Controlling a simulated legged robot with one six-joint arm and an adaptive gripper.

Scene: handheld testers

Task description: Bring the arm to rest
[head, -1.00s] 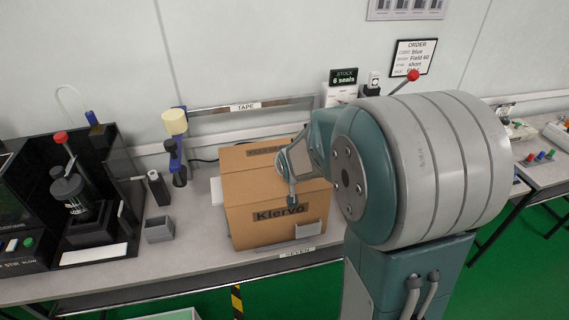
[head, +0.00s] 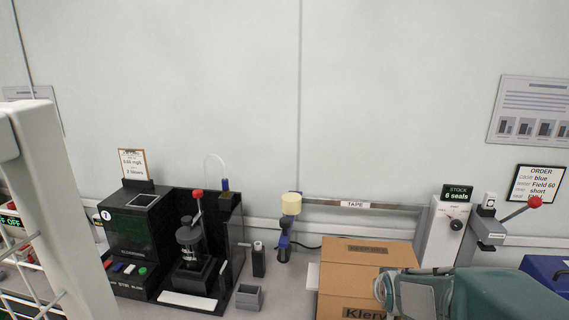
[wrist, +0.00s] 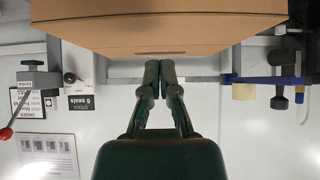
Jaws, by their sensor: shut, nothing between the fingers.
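My gripper (wrist: 160,70) shows in the wrist view with its two dark fingertips together, shut and empty. It points toward a brown cardboard box, and I cannot tell whether it touches it. The box (wrist: 160,22) fills the top of that wrist view, which appears upside down. In the head view the cardboard box (head: 350,280) stands at the bottom right on the bench, partly cut off. My teal and grey arm covers its right side there, and my fingertips are not visible in that view.
A black tester station (head: 130,235) and a press with a red knob (head: 190,240) stand left of the box. A lever device (head: 490,232) and blue case (head: 548,270) are at right.

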